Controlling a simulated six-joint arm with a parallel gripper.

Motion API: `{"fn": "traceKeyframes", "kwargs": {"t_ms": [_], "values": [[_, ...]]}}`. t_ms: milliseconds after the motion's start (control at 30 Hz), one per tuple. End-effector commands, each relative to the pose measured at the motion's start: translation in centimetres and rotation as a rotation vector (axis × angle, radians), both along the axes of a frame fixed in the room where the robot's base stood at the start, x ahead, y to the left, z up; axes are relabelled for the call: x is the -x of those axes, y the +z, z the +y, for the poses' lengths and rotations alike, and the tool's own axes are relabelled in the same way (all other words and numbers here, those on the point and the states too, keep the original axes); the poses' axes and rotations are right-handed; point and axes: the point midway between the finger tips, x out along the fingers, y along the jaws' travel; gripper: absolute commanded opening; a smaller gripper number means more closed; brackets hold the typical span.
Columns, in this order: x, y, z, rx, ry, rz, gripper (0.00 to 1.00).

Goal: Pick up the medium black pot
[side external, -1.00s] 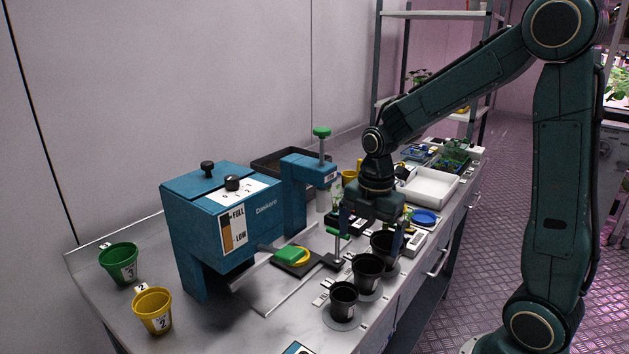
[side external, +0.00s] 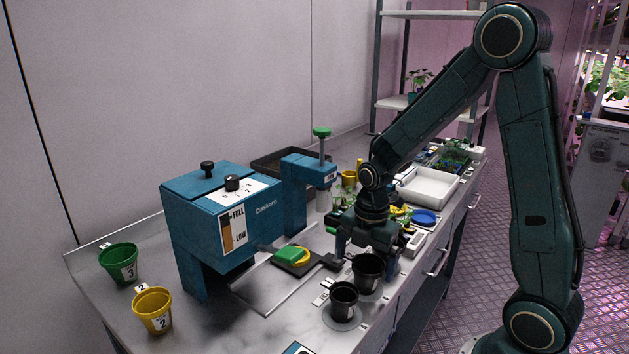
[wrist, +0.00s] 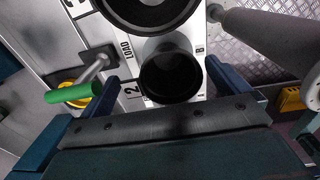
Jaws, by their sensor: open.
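The medium black pot (side external: 367,276) stands upright on the bench, in the middle of a row of black pots. In the wrist view this black pot (wrist: 170,78) lies between the finger tips, next to a label reading 2. My gripper (side external: 366,254) is open, with its fingers on the wall side and aisle side of the pot; it also shows in the wrist view (wrist: 160,80). I cannot tell whether either finger touches the pot. The smaller black pot (side external: 344,300) stands in front. The larger black pot (wrist: 150,12) is behind my gripper, hidden in the side view.
A blue machine (side external: 225,220) stands left of the pots. A green handle (wrist: 68,93) rises close to the left finger. Green (side external: 120,262) and yellow (side external: 153,310) pots stand front left. A white tray (side external: 430,185) is farther back.

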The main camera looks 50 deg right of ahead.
Motion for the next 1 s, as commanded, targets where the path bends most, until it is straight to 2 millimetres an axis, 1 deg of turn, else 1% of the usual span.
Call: {"fn": "traceKeyframes", "kwargs": {"t_ms": [33,200,667,700,767,800,900,1000], "values": [[0.04,-0.48,0.02,-0.001,0.000,0.003,1.00],[-0.02,-1.12,0.00,0.000,0.001,0.001,1.00],[-0.03,-1.12,-0.01,0.001,0.001,0.000,1.00],[-0.03,-1.12,-0.01,0.001,0.001,0.000,0.98],[-0.04,-1.11,-0.01,0.001,0.001,0.000,0.86],[-0.03,-1.11,-0.01,0.001,0.000,0.000,0.78],[-0.03,-1.11,-0.01,0.001,0.000,0.000,0.61],[-0.04,-1.11,-0.01,0.001,0.000,0.000,0.61]]}}
